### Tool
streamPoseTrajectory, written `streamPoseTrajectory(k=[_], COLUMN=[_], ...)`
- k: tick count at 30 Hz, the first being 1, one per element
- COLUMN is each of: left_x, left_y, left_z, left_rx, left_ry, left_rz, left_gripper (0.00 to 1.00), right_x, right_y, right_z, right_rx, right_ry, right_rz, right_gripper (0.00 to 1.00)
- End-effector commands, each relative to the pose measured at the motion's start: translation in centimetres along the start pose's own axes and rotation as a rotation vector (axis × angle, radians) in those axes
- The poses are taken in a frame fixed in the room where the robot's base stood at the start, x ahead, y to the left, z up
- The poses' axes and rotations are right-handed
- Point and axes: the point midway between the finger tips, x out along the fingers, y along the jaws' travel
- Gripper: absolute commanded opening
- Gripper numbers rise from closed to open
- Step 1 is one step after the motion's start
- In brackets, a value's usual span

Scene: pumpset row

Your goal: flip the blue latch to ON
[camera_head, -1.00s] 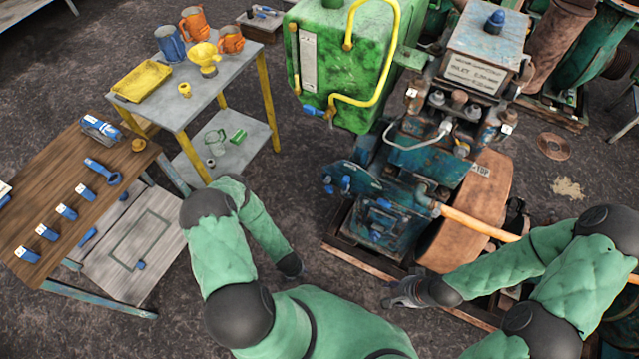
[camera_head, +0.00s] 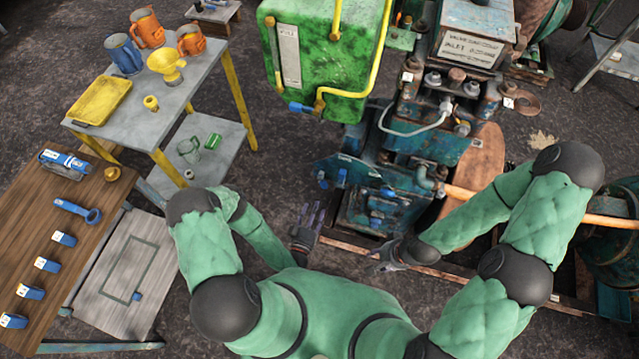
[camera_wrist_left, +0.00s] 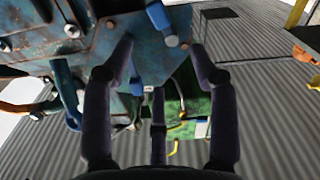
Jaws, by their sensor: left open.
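Several small blue handles, such as one at the left (camera_head: 322,181) and one low on the front (camera_head: 376,222), sit on the dark blue pump set (camera_head: 362,208) in the head view. I cannot tell which is the latch, nor read an ON mark. My left gripper (camera_head: 309,213) is open and empty, just left of the pump set's front and apart from it. In the left wrist view, a blue lever with a pale round end (camera_wrist_left: 158,18) shows beyond the left gripper's spread fingers (camera_wrist_left: 160,70). My right gripper (camera_head: 372,262) is below the pump set; its finger opening is unclear.
A grey table (camera_head: 200,85) with jugs and a yellow tray, and a wooden bench (camera_head: 40,215) with blue items, stand left. Dark floor lies between them and the pump set.

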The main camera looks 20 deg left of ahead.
Motion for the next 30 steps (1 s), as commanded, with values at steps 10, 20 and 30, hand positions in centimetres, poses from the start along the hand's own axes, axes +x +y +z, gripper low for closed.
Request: streamPoseTrajectory(k=[10, 20, 30], left_x=[4.9, 9.6, 10.5], left_y=[0.0, -0.1, -0.1], left_z=[0.1, 0.2, 0.1], left_rx=[0.003, 0.0, -0.001], left_ry=[0.0, -0.002, -0.003], left_rz=[0.005, 0.001, -0.002], left_gripper=[0.59, 0.59, 0.59], right_x=[0.9, 1.8, 1.9], right_y=[0.3, 0.7, 0.7], right_z=[0.0, -0.1, -0.1], right_rx=[0.0, 0.0, 0.0], right_ry=[0.0, 0.0, 0.0], right_rz=[0.0, 0.0, 0.0], right_gripper=[0.4, 0.4, 0.4])
